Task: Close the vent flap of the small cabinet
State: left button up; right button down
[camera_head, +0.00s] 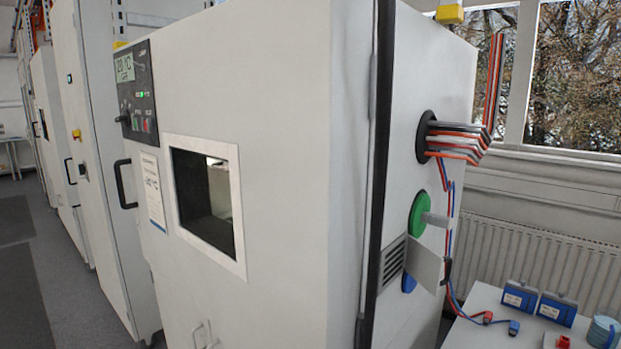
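The nearest white cabinet (290,110) fills the middle of the head view, with its front on the left and a narrower side face on the right. Low on that side face is a dark slatted vent (393,260). A light grey flap (424,264) stands out from the face at the vent's right edge, so the flap looks open and the slats show uncovered. A blue part (408,283) is partly hidden behind the flap. I cannot tell whether this is the cabinet called small. Neither of my grippers is in view.
Above the flap are a green disc (418,214) with a grey rod and a cable bundle (460,143) leaving a black port. Thin red and blue cables hang close beside the flap. A white table (487,333) with blue boxes (519,296) stands at the lower right, before a radiator (540,262).

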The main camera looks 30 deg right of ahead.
aim_at(422, 264)
jog(key=z, duration=1.9)
